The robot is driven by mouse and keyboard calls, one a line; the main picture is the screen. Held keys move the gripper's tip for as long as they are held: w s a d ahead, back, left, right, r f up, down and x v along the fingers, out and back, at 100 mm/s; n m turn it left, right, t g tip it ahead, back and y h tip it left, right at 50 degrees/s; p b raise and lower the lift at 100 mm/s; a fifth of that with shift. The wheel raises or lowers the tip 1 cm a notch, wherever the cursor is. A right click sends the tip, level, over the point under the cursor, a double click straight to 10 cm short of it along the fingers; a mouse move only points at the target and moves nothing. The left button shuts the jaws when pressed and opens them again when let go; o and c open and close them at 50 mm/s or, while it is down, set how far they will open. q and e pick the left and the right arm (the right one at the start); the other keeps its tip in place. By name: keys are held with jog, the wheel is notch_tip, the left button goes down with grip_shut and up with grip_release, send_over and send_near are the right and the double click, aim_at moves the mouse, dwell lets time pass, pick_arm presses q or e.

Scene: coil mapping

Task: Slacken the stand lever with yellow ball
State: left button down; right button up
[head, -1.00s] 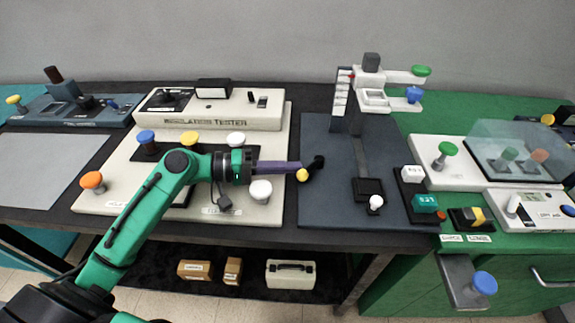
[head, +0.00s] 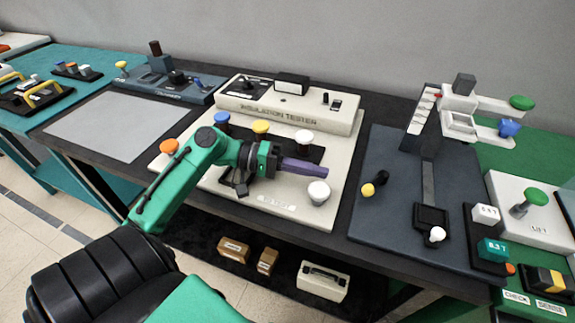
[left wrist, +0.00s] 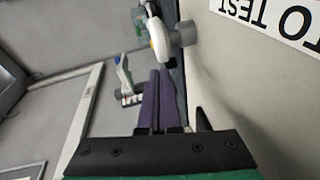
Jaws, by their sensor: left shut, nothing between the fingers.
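The stand lever is a short black arm (head: 380,177) with a yellow ball (head: 368,190) at its lower left end. It sits at the left edge of the dark blue stand base (head: 395,225). My left gripper (head: 326,171) has purple fingers, shut and empty. In the head view it appears over the cream tester panel, left of the yellow ball and apart from it. My right gripper is not in view.
A white knob (head: 319,192) stands on the cream panel close below my left fingers. Blue, yellow and white knobs (head: 305,138) stand behind my arm. The stand's upright (head: 420,122) carries white arms with green and blue knobs. The grey mat (head: 115,125) is clear.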

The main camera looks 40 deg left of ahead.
pick_arm(q)
jog(key=v, duration=0.6)
jog(key=shift+s+a, duration=0.1)
jog(key=shift+a, duration=0.05)
jog(key=shift+r, duration=0.1)
